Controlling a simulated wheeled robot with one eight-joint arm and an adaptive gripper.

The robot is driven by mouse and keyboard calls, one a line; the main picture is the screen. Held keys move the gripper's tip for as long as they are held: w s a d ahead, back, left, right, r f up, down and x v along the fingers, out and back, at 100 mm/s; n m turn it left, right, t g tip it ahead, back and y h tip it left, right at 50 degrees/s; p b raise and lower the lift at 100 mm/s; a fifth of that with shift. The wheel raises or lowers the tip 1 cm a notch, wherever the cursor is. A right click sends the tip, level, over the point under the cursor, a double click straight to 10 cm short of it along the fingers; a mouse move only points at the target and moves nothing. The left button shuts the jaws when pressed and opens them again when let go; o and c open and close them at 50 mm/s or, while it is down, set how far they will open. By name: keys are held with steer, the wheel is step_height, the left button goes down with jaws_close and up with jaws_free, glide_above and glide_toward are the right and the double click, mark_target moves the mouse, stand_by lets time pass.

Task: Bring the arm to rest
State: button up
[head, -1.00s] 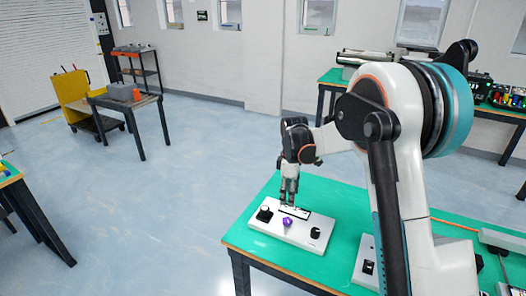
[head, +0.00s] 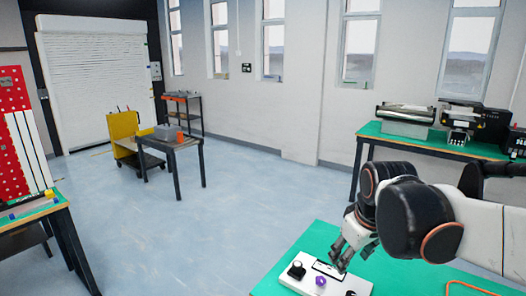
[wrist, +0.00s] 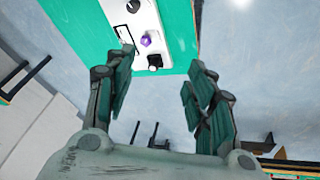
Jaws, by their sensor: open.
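My gripper (head: 342,252) is at the end of my arm, above the green table (head: 318,232) at the lower right of the head view. In the wrist view my gripper (wrist: 155,95) has its two fingers spread apart with nothing between them. Beyond the fingers lies a white panel (head: 291,284) with black knobs and a purple knob (head: 320,281). The panel also shows in the wrist view (wrist: 148,22), with its purple knob (wrist: 146,40). My gripper looks clear of the panel, though in the head view its fingertips overlap the panel's far edge.
A second green-topped table (head: 400,133) with machines stands along the back right wall. A small dark table (head: 172,143) with a grey box and a yellow cart (head: 124,127) are at the back left. Another table (head: 35,213) is at the left edge. The floor between is clear.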

steer(key=s+f+m+t, duration=0.2)
steer(key=s+m, duration=0.3)
steer(key=s, duration=0.9)
steer(key=shift+t, duration=0.5)
steer(key=shift+r, duration=0.1)
stand_by(0.6)
